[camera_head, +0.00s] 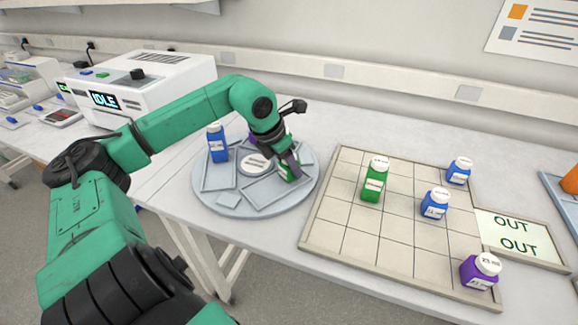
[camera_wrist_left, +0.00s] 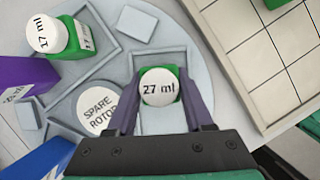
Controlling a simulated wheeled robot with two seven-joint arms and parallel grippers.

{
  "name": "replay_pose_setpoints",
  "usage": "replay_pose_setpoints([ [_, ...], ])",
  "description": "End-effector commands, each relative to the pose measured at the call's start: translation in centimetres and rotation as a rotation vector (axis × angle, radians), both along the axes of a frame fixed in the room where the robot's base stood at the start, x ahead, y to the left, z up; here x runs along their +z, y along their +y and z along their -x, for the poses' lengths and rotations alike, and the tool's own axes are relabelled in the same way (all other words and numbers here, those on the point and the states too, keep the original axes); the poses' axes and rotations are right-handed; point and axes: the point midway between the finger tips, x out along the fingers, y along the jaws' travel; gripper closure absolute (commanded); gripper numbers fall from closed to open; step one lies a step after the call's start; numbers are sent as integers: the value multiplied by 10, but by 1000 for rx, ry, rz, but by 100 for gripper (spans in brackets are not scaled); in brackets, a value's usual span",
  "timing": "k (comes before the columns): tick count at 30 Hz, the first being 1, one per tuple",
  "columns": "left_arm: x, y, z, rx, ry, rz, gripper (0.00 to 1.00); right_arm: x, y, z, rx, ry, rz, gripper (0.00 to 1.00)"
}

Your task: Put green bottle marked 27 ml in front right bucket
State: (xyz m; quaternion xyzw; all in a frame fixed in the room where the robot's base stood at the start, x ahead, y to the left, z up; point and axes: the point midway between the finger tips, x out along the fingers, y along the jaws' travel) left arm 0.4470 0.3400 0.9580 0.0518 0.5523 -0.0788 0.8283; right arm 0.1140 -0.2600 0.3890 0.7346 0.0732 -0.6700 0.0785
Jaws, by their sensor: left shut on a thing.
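My left gripper (camera_head: 289,170) is shut on a green bottle (camera_head: 293,172) with a white cap. In the left wrist view the cap (camera_wrist_left: 158,87) reads 27 ml, and the gripper's fingers (camera_wrist_left: 158,98) stand on both sides of it. The bottle is upright over the front right bucket (camera_head: 268,194) of the round grey rotor; this bucket (camera_wrist_left: 160,121) also shows beneath it in the wrist view. I cannot tell whether the bottle touches the bucket floor. My right gripper is not in view.
On the rotor stand a blue bottle (camera_head: 217,147), a purple bottle (camera_wrist_left: 24,78) and a green 17 ml bottle (camera_wrist_left: 66,38). A gridded tray (camera_head: 340,225) to the right holds a green bottle (camera_head: 373,183), two blue ones and a purple one. A white IDLE machine (camera_head: 145,85) stands behind left.

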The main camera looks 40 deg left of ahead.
Motion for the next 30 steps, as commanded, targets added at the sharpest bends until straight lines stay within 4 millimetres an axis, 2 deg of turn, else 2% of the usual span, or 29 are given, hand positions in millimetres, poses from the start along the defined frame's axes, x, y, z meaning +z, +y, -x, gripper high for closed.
replay_pose_setpoints([
  [4, -5, 0, 0, 0, 0, 0, 100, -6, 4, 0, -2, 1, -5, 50],
  [5, -3, 0, 0, 0, 0, 0, 37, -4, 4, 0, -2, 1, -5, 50],
  [6, -3, 0, 0, 0, 0, 0, 22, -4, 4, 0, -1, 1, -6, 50],
  [7, -3, 0, 0, 0, 0, 0, 18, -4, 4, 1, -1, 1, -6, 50],
  [18, 3, 0, 0, 0, 0, 0, 18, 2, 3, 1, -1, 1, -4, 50],
  [23, 8, 3, 5, 4, 0, -2, 18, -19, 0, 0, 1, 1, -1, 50],
  [26, 22, 2, 12, -1, -1, -3, 18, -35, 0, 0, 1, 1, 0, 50],
  [27, 38, 3, 15, 1, -6, -2, 18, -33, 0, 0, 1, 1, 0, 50],
  [30, 65, 6, 26, 2, -7, -3, 18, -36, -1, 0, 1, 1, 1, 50],
])
